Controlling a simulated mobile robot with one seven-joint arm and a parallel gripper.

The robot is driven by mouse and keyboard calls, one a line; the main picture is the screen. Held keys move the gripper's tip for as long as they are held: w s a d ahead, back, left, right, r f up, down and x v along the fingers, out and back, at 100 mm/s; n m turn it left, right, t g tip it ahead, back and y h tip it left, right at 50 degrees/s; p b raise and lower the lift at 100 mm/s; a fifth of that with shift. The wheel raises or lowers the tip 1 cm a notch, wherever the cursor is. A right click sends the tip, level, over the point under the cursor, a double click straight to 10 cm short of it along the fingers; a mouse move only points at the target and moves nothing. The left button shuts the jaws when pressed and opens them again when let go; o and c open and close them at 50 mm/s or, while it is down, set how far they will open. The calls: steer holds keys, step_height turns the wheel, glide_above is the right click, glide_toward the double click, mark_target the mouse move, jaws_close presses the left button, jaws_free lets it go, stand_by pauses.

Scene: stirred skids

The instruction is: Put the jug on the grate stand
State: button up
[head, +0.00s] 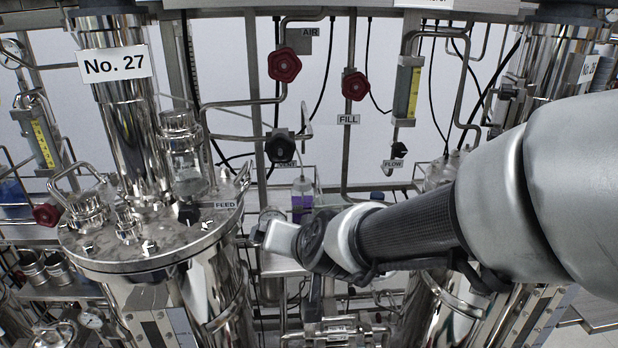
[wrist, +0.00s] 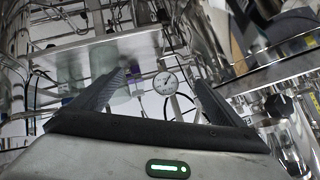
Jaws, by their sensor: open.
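My gripper (wrist: 158,82) is open and its jaws are empty in the wrist view, with dark fingers spread wide. In the head view my arm reaches in from the right and its wrist is in the middle, hiding what lies behind it; the fingers do not show clearly there. I cannot pick out the jug with certainty. Shiny open steel cups (head: 33,271) stand on a rack at the far left of the head view, apart from my gripper; I cannot tell whether one is the jug. I cannot identify the grate stand.
A large steel vessel (head: 150,240) with lid fittings stands left of my wrist, under the No. 27 column (head: 125,95). A bottle with purple contents (head: 302,195) stands behind. A dial gauge (wrist: 166,83) shows between my fingers in the wrist view. Pipes and red valve knobs (head: 284,65) crowd the back.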

steer(key=w+d+f+m+t+h+b, duration=0.1)
steer(key=w+f+m+t+h+b, duration=0.25)
steer(key=f, duration=0.75)
steer(key=w+d+t+h+b, duration=0.1)
steer(key=w+d+h+b, duration=0.1)
steer(key=w+d, duration=0.1)
steer(key=w+d+n+t+h+b, duration=0.1)
steer(key=w+d+h+b, duration=0.1)
steer(key=w, duration=0.3)
steer(key=w+d+r+t+h+b, duration=0.1)
steer(key=w+d+h+b, duration=0.1)
steer(key=w+d, duration=0.2)
steer(key=shift+w+d+r+h, duration=0.1)
steer(key=shift+w+d+h, duration=0.2)
steer(key=shift+w, duration=0.3)
steer(key=shift+n, duration=0.25)
steer(key=c, duration=1.3)
steer(key=shift+r, duration=0.1)
